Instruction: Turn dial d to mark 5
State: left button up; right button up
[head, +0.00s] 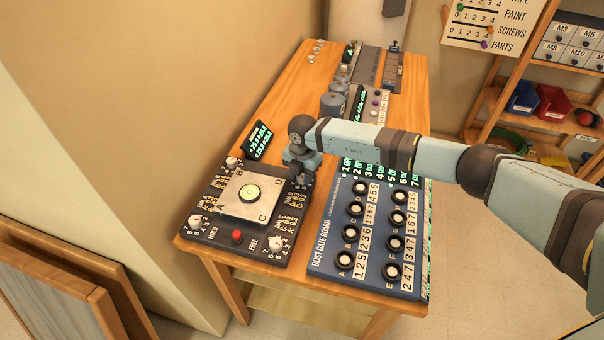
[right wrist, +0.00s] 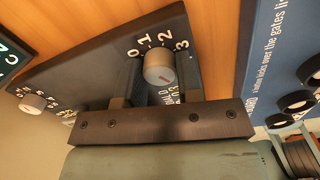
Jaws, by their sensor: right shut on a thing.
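The dark levelling panel (head: 262,256) carries a pale plate (head: 230,203) with a round bubble level and corner letters; B, C and D are legible. My right gripper (head: 301,174) reaches down over the corner by letter D and hides the dial there in the head view. In the right wrist view that dial d (right wrist: 158,66), a grey knob, sits between the fingers, which are shut on it. Marks 0, 1, 2 and 3 show around it; the rest are hidden. Its red pointer line slants toward the lower right, on the gripper's side. My left gripper is out of view.
White dials stand at the other corners: far (head: 232,162), left (head: 194,221), front (head: 277,243). A red button (head: 237,236) lies between HOLD and FREE. A display (head: 258,141) stands behind.

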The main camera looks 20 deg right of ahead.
aim_at(303, 176)
jog(key=o, duration=0.9)
jog(key=shift+r, duration=0.15)
notch_tip(303, 176, up, 14)
jog(key=shift+s+f+b, duration=0.1)
jog(key=shift+f+b, duration=0.1)
jog(key=shift+b, duration=0.6)
jog(key=shift+d, duration=0.1)
